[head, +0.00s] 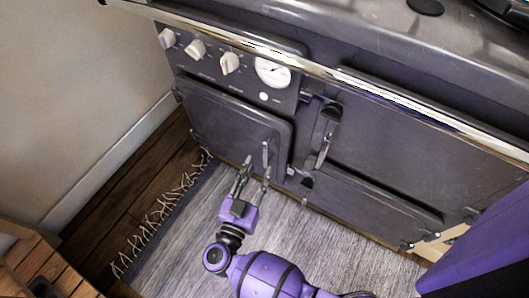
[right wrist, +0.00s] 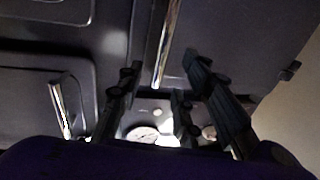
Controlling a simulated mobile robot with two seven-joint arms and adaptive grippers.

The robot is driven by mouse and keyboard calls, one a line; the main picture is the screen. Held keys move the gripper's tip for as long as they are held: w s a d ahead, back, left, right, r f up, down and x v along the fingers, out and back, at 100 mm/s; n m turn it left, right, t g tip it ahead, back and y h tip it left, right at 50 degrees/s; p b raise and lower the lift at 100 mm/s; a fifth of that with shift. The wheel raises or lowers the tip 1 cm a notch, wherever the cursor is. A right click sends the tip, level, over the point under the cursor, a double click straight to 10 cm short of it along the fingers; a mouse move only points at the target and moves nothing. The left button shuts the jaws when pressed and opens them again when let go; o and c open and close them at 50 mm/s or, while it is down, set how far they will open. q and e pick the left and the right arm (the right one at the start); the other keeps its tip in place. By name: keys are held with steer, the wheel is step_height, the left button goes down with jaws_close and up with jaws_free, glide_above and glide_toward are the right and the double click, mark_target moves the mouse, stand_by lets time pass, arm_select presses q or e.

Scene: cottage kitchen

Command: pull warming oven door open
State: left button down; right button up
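The dark range cooker has several shut doors, and I cannot tell from any label which is the warming oven door. The left door (head: 232,123), below the dials, has an upright chrome handle (head: 266,153) near its right edge. My right gripper (head: 257,171) is open and empty, pointing at this door with its fingers by the handle. In the right wrist view, a chrome handle (right wrist: 167,42) lies ahead between the spread fingers (right wrist: 160,82); contact cannot be told. My left gripper is out of view.
The upper right door (head: 400,135) has its own chrome handle (head: 324,150); a lower right door (head: 365,205) is beneath. A chrome rail (head: 400,92) runs along the cooker's top front. A fringed grey rug (head: 185,240) covers the floor. A wooden piece (head: 25,262) stands at lower left.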

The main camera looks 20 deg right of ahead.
mark_target(265, 154)
steer(key=b+x, duration=0.1)
steer(key=x, duration=0.6)
steer(key=shift+w+d, duration=0.15)
steer(key=shift+w, duration=0.1)
jaws_close()
